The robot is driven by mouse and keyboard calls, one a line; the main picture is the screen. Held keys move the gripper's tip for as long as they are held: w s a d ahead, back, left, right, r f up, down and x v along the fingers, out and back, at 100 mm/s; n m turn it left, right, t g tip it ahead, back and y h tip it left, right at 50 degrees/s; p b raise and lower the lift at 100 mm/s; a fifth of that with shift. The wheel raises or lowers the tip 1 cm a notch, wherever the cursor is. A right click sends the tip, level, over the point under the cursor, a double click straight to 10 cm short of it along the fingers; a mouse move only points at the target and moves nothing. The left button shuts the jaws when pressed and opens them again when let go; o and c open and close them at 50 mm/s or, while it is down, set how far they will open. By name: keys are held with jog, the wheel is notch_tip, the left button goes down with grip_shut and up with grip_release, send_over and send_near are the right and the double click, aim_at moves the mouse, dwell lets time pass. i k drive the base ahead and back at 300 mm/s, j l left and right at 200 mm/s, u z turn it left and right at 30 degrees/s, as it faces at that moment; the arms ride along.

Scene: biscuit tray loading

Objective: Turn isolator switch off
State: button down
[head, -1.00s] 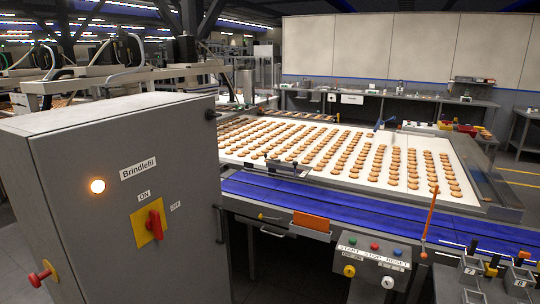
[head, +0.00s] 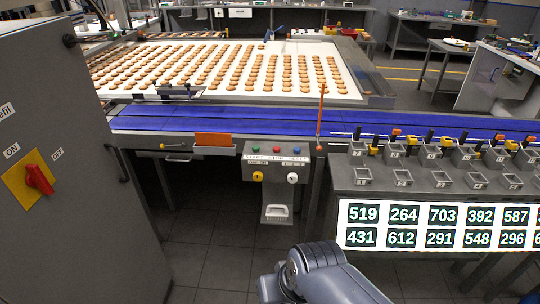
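The isolator switch is a red rotary handle (head: 38,180) on a yellow plate (head: 17,190), on the front of the grey cabinet (head: 75,230) at the left edge. An ON label (head: 12,150) sits above the plate and an OFF label (head: 57,153) to its right. The handle lies along the line toward ON, not toward OFF. Part of my grey arm shows at the bottom centre, well to the right of the switch. My gripper is not in view.
A blue conveyor (head: 250,121) runs beside a white biscuit tray (head: 345,88). A button box (head: 270,172) hangs below it. Several small bins (head: 440,180) and a number board (head: 440,226) stand at the right. Bare floor (head: 215,255) lies between cabinet and bins.

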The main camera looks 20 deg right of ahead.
aim_at(258, 177)
jog(key=i+j+z, duration=0.25)
jog(key=i+j, duration=0.55)
jog(key=i, duration=0.05)
